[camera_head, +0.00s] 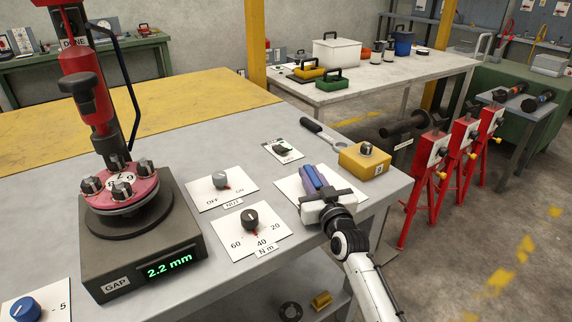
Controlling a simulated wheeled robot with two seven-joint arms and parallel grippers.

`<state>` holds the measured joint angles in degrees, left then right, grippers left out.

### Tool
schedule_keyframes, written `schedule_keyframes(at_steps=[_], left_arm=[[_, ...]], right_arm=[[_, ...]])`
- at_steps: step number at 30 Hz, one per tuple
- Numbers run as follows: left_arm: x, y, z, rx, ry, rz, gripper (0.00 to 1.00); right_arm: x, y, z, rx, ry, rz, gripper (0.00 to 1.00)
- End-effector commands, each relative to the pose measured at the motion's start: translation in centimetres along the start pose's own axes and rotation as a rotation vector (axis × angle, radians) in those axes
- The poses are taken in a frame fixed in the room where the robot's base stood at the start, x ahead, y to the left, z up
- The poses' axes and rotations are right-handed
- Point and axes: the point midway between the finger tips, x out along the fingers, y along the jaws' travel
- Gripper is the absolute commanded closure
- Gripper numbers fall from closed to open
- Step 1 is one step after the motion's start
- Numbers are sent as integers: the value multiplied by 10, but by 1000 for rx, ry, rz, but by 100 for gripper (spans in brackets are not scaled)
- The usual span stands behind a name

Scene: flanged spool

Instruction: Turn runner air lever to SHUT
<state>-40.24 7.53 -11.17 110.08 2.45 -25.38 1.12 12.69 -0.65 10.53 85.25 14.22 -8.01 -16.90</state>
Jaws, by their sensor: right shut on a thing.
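My right gripper (322,192) comes in from the lower right. It is shut over a white plate (286,188) at the near right edge of the grey bench, on what looks like the runner air lever (311,177). The lever shows as a blue-purple shape at the jaws. The jaws and my wrist hide most of the plate and its markings, so I cannot read the lever's position. My left gripper is not in view.
Beside the plate are an OFF/ON knob (221,181), an N m dial (250,218), a small black switch (282,149), a yellow button box (364,161) and a wrench (325,134). The gauge reading 2.2 mm (169,267) stands left, under a red-and-black press (88,85).

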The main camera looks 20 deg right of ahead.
Motion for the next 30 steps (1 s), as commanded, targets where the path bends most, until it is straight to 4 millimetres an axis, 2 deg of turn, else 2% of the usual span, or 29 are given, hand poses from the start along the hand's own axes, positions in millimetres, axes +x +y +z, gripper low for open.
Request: schedule_keyframes(at_steps=[1, 7, 17, 18, 20, 30], left_arm=[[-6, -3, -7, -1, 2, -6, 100], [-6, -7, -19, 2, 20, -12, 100], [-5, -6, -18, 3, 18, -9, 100], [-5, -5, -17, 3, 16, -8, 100], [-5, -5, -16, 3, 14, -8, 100], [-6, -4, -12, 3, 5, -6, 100]], right_arm=[[1, 4, -11, 8, 11, 32, 100], [1, 8, -7, 2, 11, 89, 100], [2, 6, -6, -4, 12, 91, 100], [2, 6, -6, -5, 12, 90, 76], [2, 6, -5, -4, 10, 90, 66], [1, 4, -4, -2, 5, 86, 64]])
